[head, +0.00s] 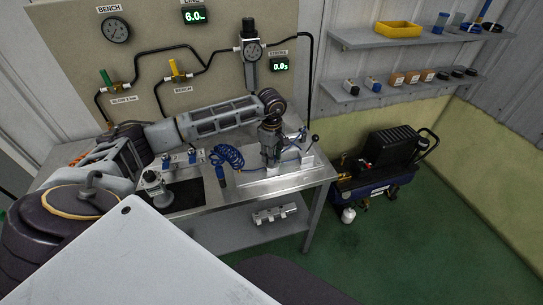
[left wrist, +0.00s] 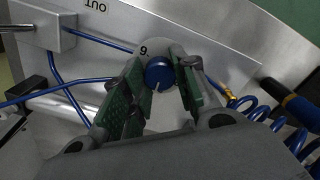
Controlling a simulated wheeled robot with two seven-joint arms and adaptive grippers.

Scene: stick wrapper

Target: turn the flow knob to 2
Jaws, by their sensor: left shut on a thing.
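The flow knob (left wrist: 160,73) is a round blue knob in the left wrist view, with a pale pointer line toward its lower side. A single digit of its scale shows beside it at the upper left; the other marks are hidden. My left gripper (left wrist: 163,84) has its green-padded fingers on both sides of the knob and is shut on it. In the head view my left gripper (head: 271,150) points down over the metal fixture at the bench's right end and hides the knob. My right gripper is not in view.
The steel bench (head: 240,204) carries a coiled blue hose (head: 228,156) close to my left gripper. A lever with a black ball (head: 314,139) stands at its right. A backboard (head: 150,35) with gauges and valves rises behind. A compressor (head: 385,160) stands on the floor at right.

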